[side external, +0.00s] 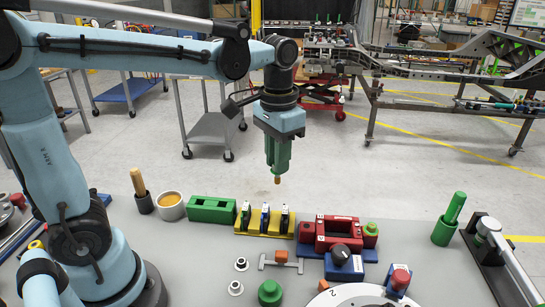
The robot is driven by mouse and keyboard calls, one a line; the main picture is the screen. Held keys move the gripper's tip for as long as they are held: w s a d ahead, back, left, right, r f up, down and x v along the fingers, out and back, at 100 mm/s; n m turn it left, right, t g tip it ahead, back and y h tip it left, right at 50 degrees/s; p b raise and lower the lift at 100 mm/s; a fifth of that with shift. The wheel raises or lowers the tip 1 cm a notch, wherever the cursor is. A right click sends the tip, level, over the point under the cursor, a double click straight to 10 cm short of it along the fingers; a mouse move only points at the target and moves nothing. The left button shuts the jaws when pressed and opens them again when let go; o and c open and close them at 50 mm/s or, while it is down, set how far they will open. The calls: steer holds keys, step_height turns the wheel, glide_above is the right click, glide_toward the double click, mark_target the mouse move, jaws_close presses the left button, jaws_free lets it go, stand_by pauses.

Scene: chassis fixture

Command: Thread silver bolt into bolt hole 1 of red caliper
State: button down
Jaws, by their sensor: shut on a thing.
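My gripper (278,170) hangs in the air above the bench, fingers pointing down. Its green fingers are shut on a small orange-brown piece (277,180), of which only the tip shows below them. I cannot tell whether this is the silver bolt. The red caliper (318,238) lies on the bench, below and to the right of my gripper, well apart from it. It is a red block with a central opening and small white labels. Its bolt holes are too small to tell apart. Two small silver round parts (241,264) (236,287) stand on the bench front.
A yellow rack (244,226) with several parts stands left of the caliper, beside a green slotted block (212,209). A blue block with a black knob (343,262) stands in front. A green holder (443,233) and a long tool (505,255) are at right.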

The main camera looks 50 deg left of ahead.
steer(key=shift+w+d+f+m, duration=0.4)
steer(key=shift+w+d+f, duration=0.1)
steer(key=shift+d+f, duration=0.7)
steer(key=shift+w+d+f+m, duration=0.45)
steer(key=shift+d+f, duration=0.5)
steer(key=shift+f, duration=0.4)
steer(key=shift+w+d+f+m, duration=0.35)
steer(key=shift+w+d+f, duration=0.15)
steer(key=shift+d+f, duration=0.7)
steer(key=shift+a+f, duration=0.1)
steer(key=shift+n, duration=1.7)
steer(key=shift+n, duration=1.8)
